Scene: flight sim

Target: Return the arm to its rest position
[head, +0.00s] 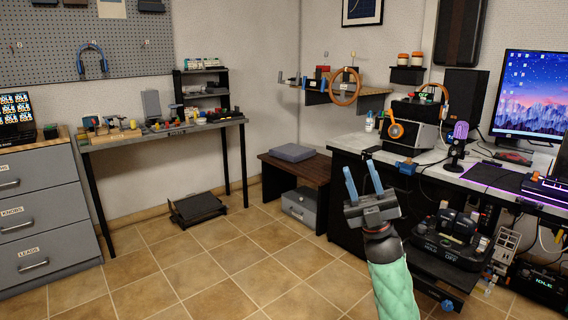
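My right gripper (363,182) shows in the head view, raised in front of the dark desk. Its two blue fingers are apart and point up, with nothing between them. My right arm (394,285), in a green sleeve, reaches up from the bottom edge. My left gripper and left arm are not in view.
The desk (345,143) with a monitor (530,92), microphone (457,143) and orange headphones (395,130) stands at the right. A low brown table (297,171) is behind the gripper. A workbench (160,133) and grey drawers (40,205) are at the left.

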